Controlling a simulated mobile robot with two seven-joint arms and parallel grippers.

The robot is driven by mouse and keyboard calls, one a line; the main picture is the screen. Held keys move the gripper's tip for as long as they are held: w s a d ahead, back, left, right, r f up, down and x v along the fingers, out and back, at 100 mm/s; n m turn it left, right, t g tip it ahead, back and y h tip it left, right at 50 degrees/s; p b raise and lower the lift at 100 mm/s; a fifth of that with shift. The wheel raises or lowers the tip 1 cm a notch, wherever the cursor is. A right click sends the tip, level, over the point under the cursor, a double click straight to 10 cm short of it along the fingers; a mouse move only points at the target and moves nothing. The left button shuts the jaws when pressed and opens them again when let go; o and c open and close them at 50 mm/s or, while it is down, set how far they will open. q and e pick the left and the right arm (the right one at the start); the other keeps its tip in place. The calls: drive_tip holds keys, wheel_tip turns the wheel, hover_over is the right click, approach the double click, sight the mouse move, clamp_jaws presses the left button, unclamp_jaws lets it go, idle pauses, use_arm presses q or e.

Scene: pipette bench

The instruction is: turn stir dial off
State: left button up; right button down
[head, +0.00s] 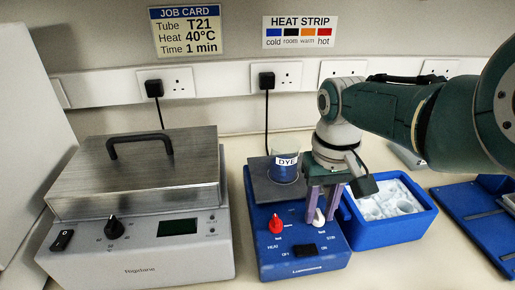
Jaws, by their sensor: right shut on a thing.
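The blue hotplate stirrer (300,262) stands on the bench in the middle of the head view. Its white stir dial (318,219) is at the right of the front panel, above the STIR label. My right gripper (317,212) reaches down from the right and is shut on the stir dial, its purple fingers on either side. The fingers hide part of the dial, so its exact setting cannot be read. The red heat dial (276,224) is to the left, with a black rocker switch (303,250) between and below. My left gripper is not in view.
A beaker labelled DYE (285,168) stands on the hotplate's top plate, close to my right gripper. A blue ice tub (390,237) is just to the right. A grey lidded heater (140,250) stands left. A blue tray (480,222) lies far right.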

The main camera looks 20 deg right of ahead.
sight(320, 213)
drive_tip(key=shift+n, duration=0.3)
drive_tip(key=c, duration=0.6)
unclamp_jaws()
wheel_tip(320, 213, up, 10)
drive_tip(key=p, duration=0.6)
